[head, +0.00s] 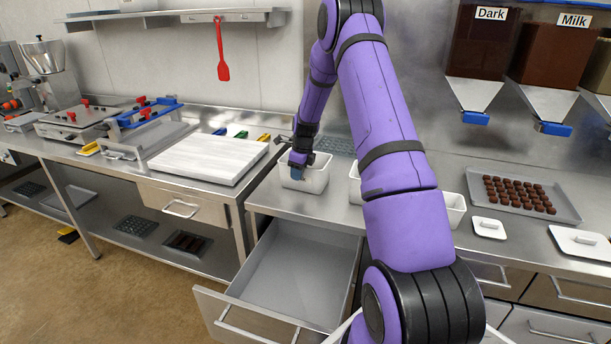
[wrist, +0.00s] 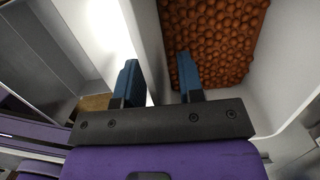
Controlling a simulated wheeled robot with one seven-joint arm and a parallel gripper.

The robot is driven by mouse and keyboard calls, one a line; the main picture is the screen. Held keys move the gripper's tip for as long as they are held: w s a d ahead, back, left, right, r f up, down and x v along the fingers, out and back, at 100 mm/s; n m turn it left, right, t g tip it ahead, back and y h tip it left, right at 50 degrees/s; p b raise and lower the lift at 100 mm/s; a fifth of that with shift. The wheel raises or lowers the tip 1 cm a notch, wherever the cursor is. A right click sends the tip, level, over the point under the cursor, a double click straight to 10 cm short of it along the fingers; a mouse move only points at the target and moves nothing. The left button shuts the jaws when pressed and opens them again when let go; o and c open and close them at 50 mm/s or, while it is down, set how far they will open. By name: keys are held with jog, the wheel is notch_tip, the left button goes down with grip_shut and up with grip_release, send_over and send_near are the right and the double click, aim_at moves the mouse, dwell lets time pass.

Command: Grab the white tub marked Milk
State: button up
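A white tub (head: 310,181) stands on the steel counter, left of my arm in the head view. No marking is readable on it. In the wrist view the tub's wall (wrist: 150,45) rises beside brown chocolate drops (wrist: 213,40) inside it. Two more white tubs (head: 355,184) (head: 455,210) are partly hidden behind my arm.
An open, empty drawer (head: 300,275) juts out below the tub. A white slab (head: 207,158) lies to the left. A tray of chocolates (head: 560,205) and white lids (head: 489,228) are at right, under hoppers labelled Dark (head: 483,45) and Milk (head: 553,60).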

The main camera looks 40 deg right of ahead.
jog(key=shift+c, duration=0.2)
grip_shut()
jog(key=shift+r, duration=0.1)
